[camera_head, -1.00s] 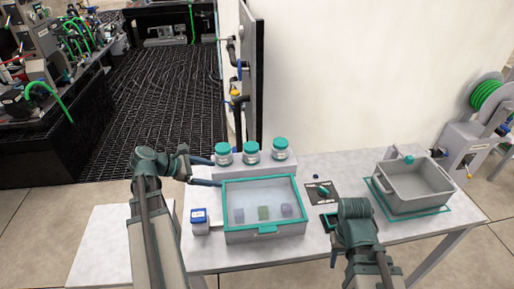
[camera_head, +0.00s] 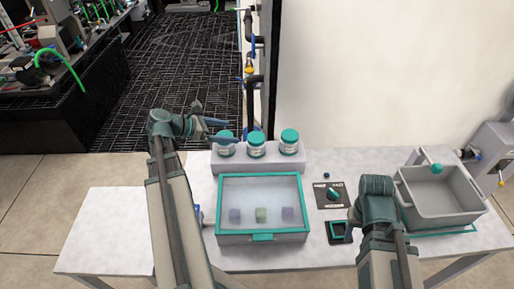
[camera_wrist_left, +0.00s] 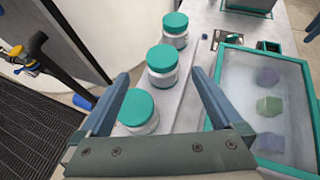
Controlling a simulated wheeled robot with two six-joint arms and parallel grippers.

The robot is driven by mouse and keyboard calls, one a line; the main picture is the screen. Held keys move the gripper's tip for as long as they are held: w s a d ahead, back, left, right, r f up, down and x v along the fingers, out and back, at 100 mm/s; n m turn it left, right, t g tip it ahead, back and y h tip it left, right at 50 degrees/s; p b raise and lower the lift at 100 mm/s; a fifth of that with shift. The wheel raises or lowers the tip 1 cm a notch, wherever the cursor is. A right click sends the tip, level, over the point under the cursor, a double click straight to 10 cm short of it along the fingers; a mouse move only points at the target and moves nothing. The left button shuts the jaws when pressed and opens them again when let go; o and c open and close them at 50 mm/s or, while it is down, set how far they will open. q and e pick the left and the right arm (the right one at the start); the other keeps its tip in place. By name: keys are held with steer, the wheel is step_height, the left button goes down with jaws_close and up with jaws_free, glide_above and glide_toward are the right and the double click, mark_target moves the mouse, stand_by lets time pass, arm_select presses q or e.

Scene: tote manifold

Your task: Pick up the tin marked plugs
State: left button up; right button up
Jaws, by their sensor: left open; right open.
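Three white jar-like tins with teal lids stand in a row on a raised grey ledge: left tin (camera_head: 225,149), middle tin (camera_head: 256,149), right tin (camera_head: 289,142). Their labels are too small to read, so I cannot tell which is marked plugs. My left gripper (camera_head: 214,130) is open and empty at the left end of the row, its fingers pointing right. In the left wrist view, the nearest tin (camera_wrist_left: 139,112) shows between the open fingers, partly behind the left one; the middle tin (camera_wrist_left: 162,67) and far tin (camera_wrist_left: 175,32) are beyond. My right gripper is hidden behind its arm.
A teal-rimmed case with a clear lid (camera_head: 262,238) holds three small blocks in front of the ledge. A dial panel (camera_head: 330,194) and a grey tote (camera_head: 440,198) are to the right. The table's left part (camera_head: 105,225) is clear.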

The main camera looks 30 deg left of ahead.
mark_target(254, 137)
step_height(254, 137, down, 3)
steer(key=shift+r+b, duration=0.15)
steer(key=shift+b, duration=0.8)
arm_select(q)
steer(key=x, duration=0.6)
steer(key=shift+w+d+f+b, duration=0.25)
steer(key=shift+f+b, duration=0.25)
steer(key=shift+b, duration=0.1)
arm_select(e)
steer(key=shift+f, duration=0.6)
arm_select(q)
steer(key=b+x, duration=0.2)
steer(key=x, duration=0.1)
steer(key=shift+d+f, duration=0.1)
steer(key=shift+f, duration=0.3)
arm_select(e)
step_height(254, 137, down, 2)
steer(key=shift+f, duration=0.1)
arm_select(q)
steer(key=shift+w+d, duration=0.25)
steer(key=shift+w, duration=0.1)
jaws_close()
steer(key=shift+r, duration=0.2)
arm_select(e)
steer(key=shift+r, duration=0.2)
